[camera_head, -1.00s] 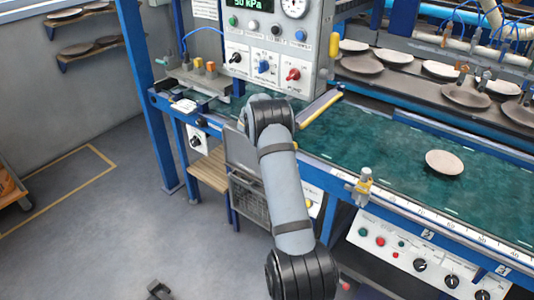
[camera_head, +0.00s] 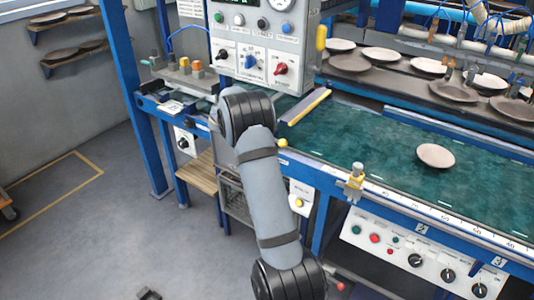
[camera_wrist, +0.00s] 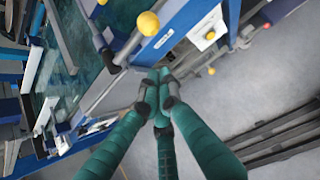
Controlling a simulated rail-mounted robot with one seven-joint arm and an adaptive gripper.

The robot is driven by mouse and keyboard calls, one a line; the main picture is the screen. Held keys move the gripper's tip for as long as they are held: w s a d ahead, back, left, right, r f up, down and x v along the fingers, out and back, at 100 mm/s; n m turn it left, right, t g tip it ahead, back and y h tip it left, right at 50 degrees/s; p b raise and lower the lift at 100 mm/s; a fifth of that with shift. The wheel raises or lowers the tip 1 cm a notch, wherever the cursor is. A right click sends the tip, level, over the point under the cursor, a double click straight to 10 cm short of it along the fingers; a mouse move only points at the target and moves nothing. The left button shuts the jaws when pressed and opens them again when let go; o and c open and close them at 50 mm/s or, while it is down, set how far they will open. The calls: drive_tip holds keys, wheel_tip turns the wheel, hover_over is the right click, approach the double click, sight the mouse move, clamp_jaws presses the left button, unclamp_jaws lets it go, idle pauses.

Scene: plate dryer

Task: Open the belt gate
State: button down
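The belt gate appears to be the bar with a yellow edge (camera_head: 308,107) lying slanted across the near left part of the green belt (camera_head: 385,150). A yellow ball knob (camera_head: 282,143) is at the belt's front edge, close to the bar's near end. In the wrist view a large yellow ball (camera_wrist: 148,23) is above my gripper (camera_wrist: 158,86), probably that knob. The teal fingers of my gripper come together at the tips, with nothing seen between them, apart from the ball. In the head view my own arm hides the gripper.
A grey control box (camera_head: 262,40) hangs above the belt's left end. A plate (camera_head: 435,156) lies on the belt. A blue upright (camera_head: 138,95) stands at left. The floor (camera_head: 95,235) at front left is mostly clear.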

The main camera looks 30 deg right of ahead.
drive_tip(key=shift+v, duration=0.9)
drive_tip(key=shift+w+f, duration=0.1)
drive_tip(key=w+d+f+p, duration=0.3)
drive_tip(key=d, duration=0.3)
drive_tip(key=shift+d+f+p, duration=0.25)
drive_tip(key=shift+f+p, duration=0.05)
drive_tip(key=shift+f, duration=0.05)
